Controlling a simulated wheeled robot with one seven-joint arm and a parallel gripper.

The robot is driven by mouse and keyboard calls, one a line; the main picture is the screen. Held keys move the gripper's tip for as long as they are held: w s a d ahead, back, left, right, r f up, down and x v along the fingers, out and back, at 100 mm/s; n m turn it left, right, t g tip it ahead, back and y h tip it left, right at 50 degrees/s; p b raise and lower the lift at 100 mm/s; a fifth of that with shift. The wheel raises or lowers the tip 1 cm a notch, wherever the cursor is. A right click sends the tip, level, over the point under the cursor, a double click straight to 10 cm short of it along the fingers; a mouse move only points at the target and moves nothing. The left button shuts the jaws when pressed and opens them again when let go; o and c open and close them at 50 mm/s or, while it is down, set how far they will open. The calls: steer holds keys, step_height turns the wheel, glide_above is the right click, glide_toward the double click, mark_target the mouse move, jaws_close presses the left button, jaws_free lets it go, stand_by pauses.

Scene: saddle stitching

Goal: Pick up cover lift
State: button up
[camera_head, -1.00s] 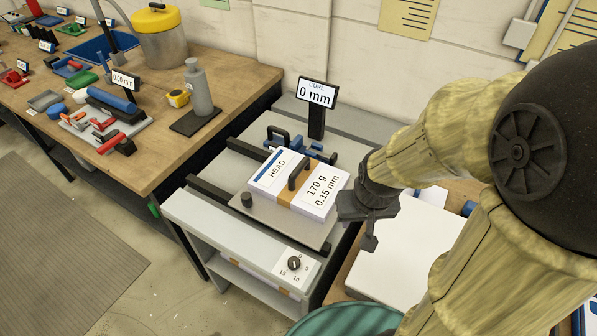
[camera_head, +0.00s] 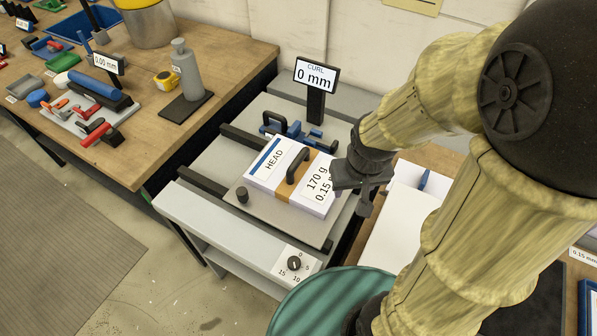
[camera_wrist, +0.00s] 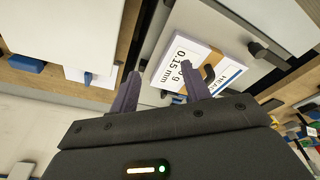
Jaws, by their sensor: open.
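The cover lift is a white stack (camera_head: 268,172) labelled "HEAD" and "170 g 0.15 mm", with a brown band and a black handle (camera_head: 297,165) on top. It lies flat on a grey plate (camera_head: 285,217) of the metal stand. My gripper (camera_head: 349,184) is at the stack's right end in the head view, covering part of the thickness label. In the wrist view my open fingers (camera_wrist: 160,82) point toward the stack (camera_wrist: 178,72), with nothing between them. The handle (camera_wrist: 209,72) shows just beyond the right fingertip. Contact cannot be told.
A curl display (camera_head: 315,75) reading 0 mm and a blue clamp-like part (camera_head: 292,130) stand behind the stack. A dial (camera_head: 294,263) is on the stand's front. White sheets (camera_head: 400,225) lie to the right, a teal round top (camera_head: 325,300) in front, and a cluttered wooden bench (camera_head: 150,140) to the left.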

steer(key=s+a+f+n+g+h, duration=0.2)
steer(key=a+f+n+g+h, duration=0.1)
steer(key=f+n, duration=0.3)
steer(key=n+t+h, duration=0.6)
steer(key=n+t, duration=0.8)
steer(key=n, duration=0.9)
glide_toward(291, 167)
steer(key=v, duration=0.4)
steer(key=shift+s+a+r, duration=0.15)
steer(key=shift+s+r, duration=0.15)
steer(key=shift+r, duration=0.1)
steer(key=b+x, duration=0.1)
steer(key=x, duration=0.3)
steer(key=b+x, duration=0.1)
steer(key=x, duration=0.3)
steer(key=b+x, duration=0.1)
steer(key=x, duration=0.3)
steer(key=shift+w+f, duration=0.1)
steer(key=shift+f, duration=0.2)
steer(key=shift+y, duration=0.3)
steer(key=shift+r, duration=0.1)
